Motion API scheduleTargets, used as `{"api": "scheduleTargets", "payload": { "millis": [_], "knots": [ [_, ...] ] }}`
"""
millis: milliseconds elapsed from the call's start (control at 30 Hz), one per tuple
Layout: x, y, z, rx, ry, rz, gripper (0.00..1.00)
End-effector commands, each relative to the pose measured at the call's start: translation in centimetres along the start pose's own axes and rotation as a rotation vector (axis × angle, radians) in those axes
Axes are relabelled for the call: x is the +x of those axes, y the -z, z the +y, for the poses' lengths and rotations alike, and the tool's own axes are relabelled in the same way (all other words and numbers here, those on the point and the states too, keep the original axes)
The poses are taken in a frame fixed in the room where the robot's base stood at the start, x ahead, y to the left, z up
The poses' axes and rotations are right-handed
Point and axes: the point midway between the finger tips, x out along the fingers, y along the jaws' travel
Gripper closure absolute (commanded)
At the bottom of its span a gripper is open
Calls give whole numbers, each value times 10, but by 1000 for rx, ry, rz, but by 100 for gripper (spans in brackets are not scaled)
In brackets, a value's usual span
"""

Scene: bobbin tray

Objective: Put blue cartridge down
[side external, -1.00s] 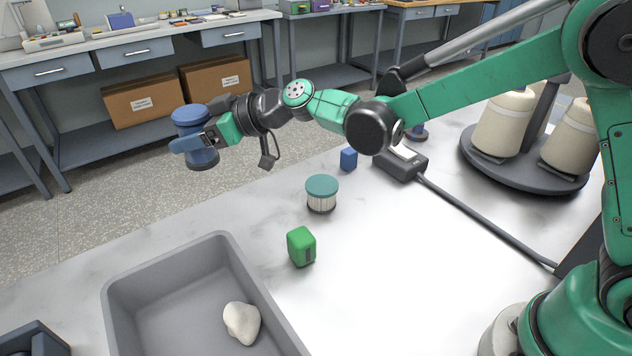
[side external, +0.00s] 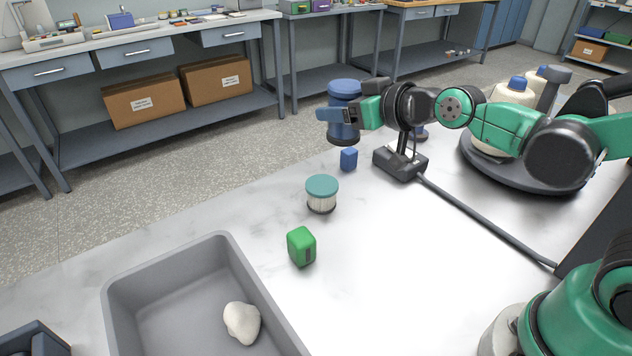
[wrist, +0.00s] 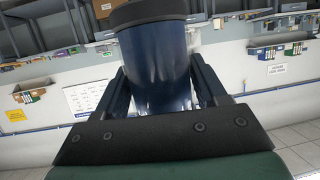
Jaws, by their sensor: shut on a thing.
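The blue cartridge (side external: 344,92) is a dark blue cylinder with a wider cap and a black lower rim. My gripper (side external: 346,114) is shut on it and holds it upright. It appears near the far edge of the white table in the side view, behind a small blue block; its exact height above the table is hard to tell. In the wrist view the cartridge (wrist: 158,68) fills the middle between the two blue fingers.
A small blue block (side external: 349,159), a teal-lidded filter (side external: 322,194) and a green block (side external: 301,246) stand on the table. A grey bin (side external: 163,283) with a white lump (side external: 242,323) is at front left. A black cabled device (side external: 401,162) and bobbin carousel (side external: 520,177) are at right.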

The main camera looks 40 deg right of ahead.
Motion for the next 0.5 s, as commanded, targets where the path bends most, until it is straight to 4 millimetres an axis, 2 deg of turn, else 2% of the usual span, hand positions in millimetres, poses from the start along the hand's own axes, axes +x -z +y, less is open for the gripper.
{"api": "scheduleTargets", "payload": {
  "millis": [100, 200, 500],
  "knots": [
    [-16, -13, 15, 24, -64, 1, 96],
    [-22, -18, 20, 34, -91, 0, 96],
    [-25, -20, 23, 39, -102, -1, 96]
  ]
}}
